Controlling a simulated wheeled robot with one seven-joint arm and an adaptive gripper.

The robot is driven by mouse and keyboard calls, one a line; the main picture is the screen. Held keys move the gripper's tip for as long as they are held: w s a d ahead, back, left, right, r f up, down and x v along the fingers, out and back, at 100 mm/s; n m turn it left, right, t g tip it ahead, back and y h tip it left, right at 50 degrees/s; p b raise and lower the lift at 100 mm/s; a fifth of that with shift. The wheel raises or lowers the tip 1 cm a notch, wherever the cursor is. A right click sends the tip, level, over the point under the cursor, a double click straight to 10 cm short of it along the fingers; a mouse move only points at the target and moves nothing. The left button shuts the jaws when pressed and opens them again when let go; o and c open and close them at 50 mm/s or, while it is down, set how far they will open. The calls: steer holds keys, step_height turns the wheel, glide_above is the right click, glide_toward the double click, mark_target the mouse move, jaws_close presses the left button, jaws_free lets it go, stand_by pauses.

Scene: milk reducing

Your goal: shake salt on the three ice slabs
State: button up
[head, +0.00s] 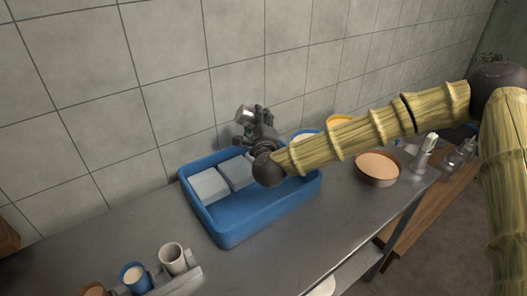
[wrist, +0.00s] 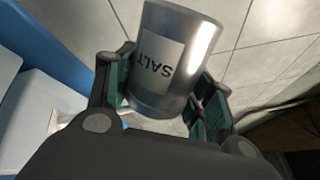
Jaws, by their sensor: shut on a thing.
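A metal salt shaker (wrist: 173,60) with a white "SALT" label is between the fingers of my gripper (wrist: 165,95) in the wrist view. The label reads upside down there. In the head view my gripper (head: 257,125) is above the back of a blue tray (head: 240,228), with the shaker (head: 244,115) at its end, tilted. Two pale ice slabs (head: 209,186) and (head: 237,171) show in the tray's left and middle part. A third slab cannot be made out; my arm covers the tray's right part.
Cups (head: 173,258) stand in a holder at the front left of the metal counter (head: 290,240). A brown bowl (head: 377,168) is right of the tray, and a yellow-rimmed container (head: 340,120) is behind my arm. The tiled wall (head: 170,80) is close behind the tray.

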step_height(320, 180, up, 2)
steer(key=shift+r, duration=0.1)
step_height(320, 180, down, 4)
steer(key=b, duration=0.2)
steer(key=shift+r+b, duration=0.1)
steer(key=shift+b, duration=0.3)
steer(key=shift+r, duration=0.1)
steer(key=shift+s+a, duration=0.1)
steer(key=s+a+b, duration=0.1)
steer(key=s+a, duration=0.5)
steer(key=a, duration=0.2)
steer(key=shift+s+a, duration=0.15)
steer(key=shift+a, duration=0.1)
stand_by(2.0)
stand_by(0.4)
